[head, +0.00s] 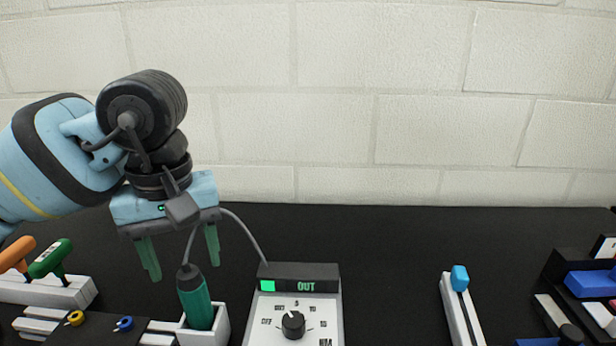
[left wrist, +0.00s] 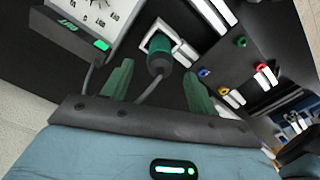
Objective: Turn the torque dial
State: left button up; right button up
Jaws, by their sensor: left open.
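The torque dial (head: 293,324) is a black knob with a white pointer mark on a pale scale plate of the control box (head: 335,318). The box's dark top strip shows a green square and the green word OUT. Only part of the box and its scale shows in the left wrist view (left wrist: 75,20); the knob is not clear there. My left gripper (head: 182,262) is open and empty, with green fingers pointing down, to the left of the dial and above it. It also shows in the left wrist view (left wrist: 158,85). My right gripper is not in view.
A green cabled screwdriver (head: 196,300) stands in a white holder under my left gripper, its cable running to the box. Orange (head: 16,252) and green (head: 51,258) handled tools sit at left. A blue-capped rail (head: 462,306) and bins (head: 588,284) are at right. The table's back is clear.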

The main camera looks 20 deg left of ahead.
aim_at(294, 322)
jog(key=k+l, duration=0.8)
jog(key=k, duration=0.05)
